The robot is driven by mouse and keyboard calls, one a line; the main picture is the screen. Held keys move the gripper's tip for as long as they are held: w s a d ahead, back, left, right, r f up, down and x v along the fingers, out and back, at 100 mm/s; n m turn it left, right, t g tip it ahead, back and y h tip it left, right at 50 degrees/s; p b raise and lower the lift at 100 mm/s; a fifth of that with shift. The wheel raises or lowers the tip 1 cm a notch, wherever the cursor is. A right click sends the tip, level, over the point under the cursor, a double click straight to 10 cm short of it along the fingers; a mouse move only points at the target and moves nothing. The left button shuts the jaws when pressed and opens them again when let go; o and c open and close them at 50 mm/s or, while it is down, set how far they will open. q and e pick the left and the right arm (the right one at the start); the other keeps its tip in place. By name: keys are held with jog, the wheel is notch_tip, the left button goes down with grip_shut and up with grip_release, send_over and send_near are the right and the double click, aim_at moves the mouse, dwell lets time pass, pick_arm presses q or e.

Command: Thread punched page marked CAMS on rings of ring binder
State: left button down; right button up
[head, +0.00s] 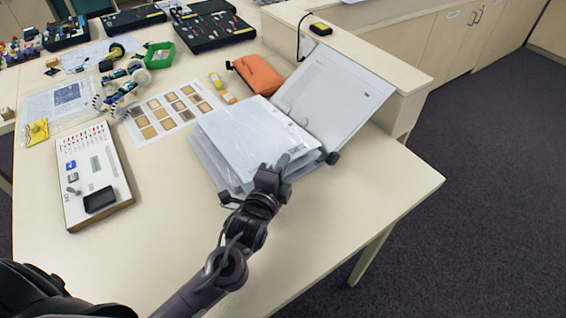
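The ring binder lies open near the table's right side. Its right cover (335,98) leans up against the raised ledge. White sheets (250,138), some in clear sleeves, lie stacked and slightly fanned on its left half. I cannot read CAMS on any sheet, nor single out the marked page. My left gripper (281,165) is at the near edge of the stack, close to the spine, overlapping the sheets in the head view. Its fingers are too small and dark to show whether they are open or hold a sheet. My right gripper is not in view.
An orange pouch (258,75) lies behind the binder. A sheet of brown squares (172,110) and a white board with small parts (92,172) lie to the left. A green tray (159,55) and black cases (213,30) stand farther back. The front table area is clear.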

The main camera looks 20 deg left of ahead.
pick_arm(q)
jog(key=shift+f, duration=0.2)
dwell(0.8)
jog(key=c, duration=1.6)
grip_release()
jog(key=shift+o, duration=0.2)
jog(key=shift+f, duration=0.1)
jog(key=s, duration=0.5)
jog(key=s+b, duration=0.1)
jog(key=s, duration=0.1)
jog(key=shift+s+a+r, duration=0.2)
jog(key=shift+s+a, duration=0.05)
jog(key=shift+s, duration=0.1)
